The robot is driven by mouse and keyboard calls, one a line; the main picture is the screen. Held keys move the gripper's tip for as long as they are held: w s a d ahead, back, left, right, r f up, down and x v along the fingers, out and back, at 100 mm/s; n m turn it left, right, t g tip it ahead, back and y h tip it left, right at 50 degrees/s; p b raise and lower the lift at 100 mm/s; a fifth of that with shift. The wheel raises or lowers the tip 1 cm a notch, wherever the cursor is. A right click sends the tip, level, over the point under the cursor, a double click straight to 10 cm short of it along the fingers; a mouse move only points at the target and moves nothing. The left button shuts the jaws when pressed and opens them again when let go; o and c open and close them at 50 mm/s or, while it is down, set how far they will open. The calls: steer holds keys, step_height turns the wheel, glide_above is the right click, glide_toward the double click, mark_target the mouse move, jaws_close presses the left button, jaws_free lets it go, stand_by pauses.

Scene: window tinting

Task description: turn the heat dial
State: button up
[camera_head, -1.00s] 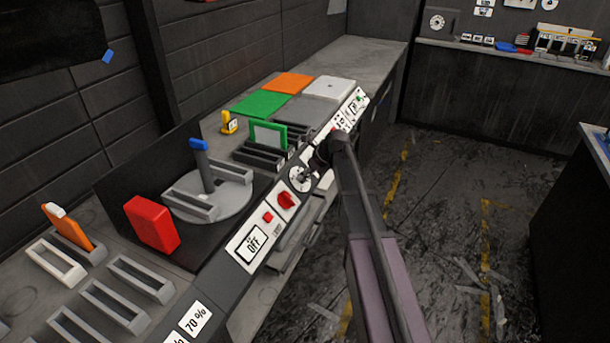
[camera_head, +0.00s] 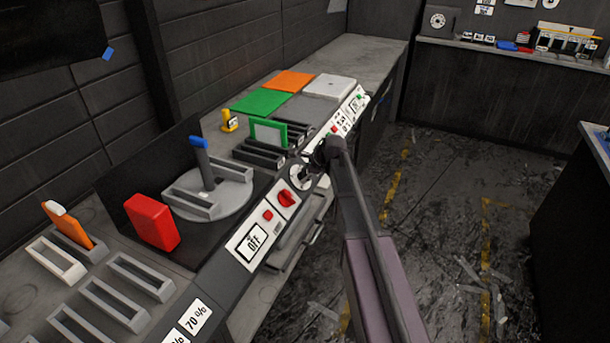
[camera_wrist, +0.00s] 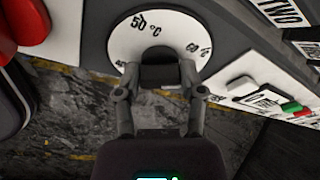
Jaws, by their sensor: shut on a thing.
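The heat dial is a round white plate (camera_wrist: 125,42) with black temperature marks, "50 °C" at its top in the wrist view, and a dark knob at its middle. In the head view the dial (camera_head: 296,180) sits on the sloped front panel, partly hidden by my arm. My gripper (camera_wrist: 160,77) reaches the dial's centre, with its fingers closed on the dark knob. In the head view my gripper (camera_head: 314,160) is at the dial, and its fingertips are hard to make out.
Left of the dial are a red knob (camera_head: 287,198), a red button (camera_head: 268,215) and a display reading "OFF" (camera_head: 253,243). A red block (camera_head: 151,222) and a grey round stand (camera_head: 228,197) are on the bench. Switches (camera_head: 345,118) lie beyond the dial.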

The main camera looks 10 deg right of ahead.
steer(key=n+t+b, duration=0.1)
steer(key=n, duration=0.3)
steer(key=shift+s+f, duration=0.15)
steer(key=n+t+b, duration=0.1)
steer(key=n, duration=0.4)
steer(key=shift+n+y, duration=0.3)
steer(key=n+y+b, duration=0.1)
steer(key=n, duration=0.4)
steer(key=shift+d+t+b, duration=0.1)
steer(key=shift+t+b, duration=0.2)
steer(key=n+y+b, duration=0.1)
steer(key=n, duration=0.7)
steer(key=n+y, duration=0.1)
steer(key=n, duration=0.2)
steer(key=shift+w+d+b, duration=0.1)
steer(key=shift+w+b, duration=0.1)
steer(key=shift+b, duration=0.2)
steer(key=n+g+y, duration=0.1)
steer(key=n, duration=0.3)
steer(key=shift+n, duration=0.4)
steer(key=n+g, duration=0.1)
steer(key=n, duration=0.4)
steer(key=shift+w+y, duration=0.15)
steer(key=shift+y, duration=0.15)
steer(key=n+g, duration=0.1)
steer(key=n, duration=0.3)
steer(key=shift+p, duration=0.4)
steer(key=shift+n, duration=0.4)
